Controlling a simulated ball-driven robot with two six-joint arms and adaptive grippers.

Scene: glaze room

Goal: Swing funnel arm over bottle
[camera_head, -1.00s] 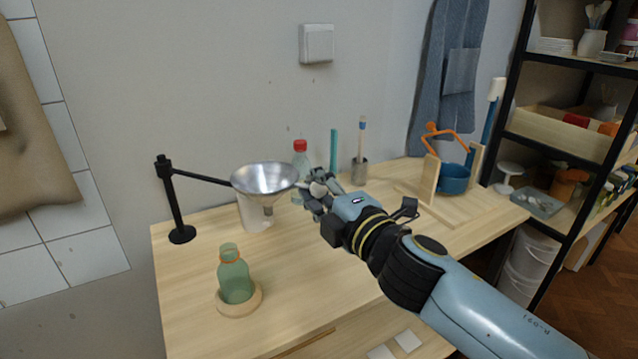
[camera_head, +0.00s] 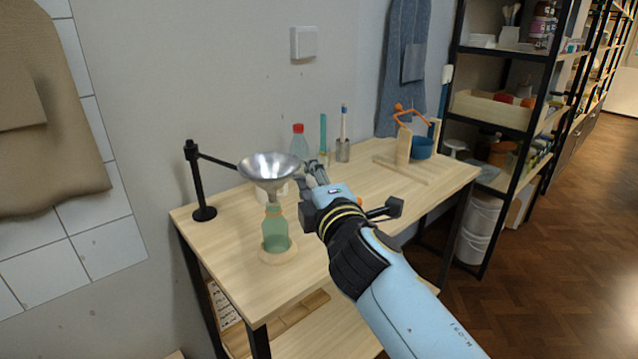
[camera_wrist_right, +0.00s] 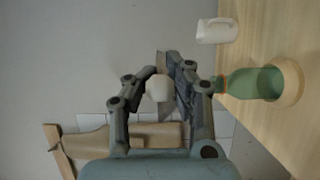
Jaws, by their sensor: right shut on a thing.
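A silver funnel (camera_head: 269,166) hangs on a thin black arm (camera_head: 218,161) from a black stand (camera_head: 198,190). My right gripper (camera_head: 313,172) is at the funnel's right side, shut on a pale round knob (camera_wrist_right: 158,89), which shows between the fingers in the wrist view. A green bottle (camera_head: 275,235) stands upright on a round wooden base (camera_head: 278,258), below the funnel. In the head view the spout lines up with the bottle's mouth; I cannot tell whether they touch. The bottle also shows in the wrist view (camera_wrist_right: 254,84). My left gripper is out of view.
A white jug (camera_wrist_right: 217,31) stands behind the bottle, mostly hidden by the funnel in the head view. A red-capped bottle (camera_head: 299,142) and a holder with a brush (camera_head: 343,150) stand at the back. The table's front right is clear.

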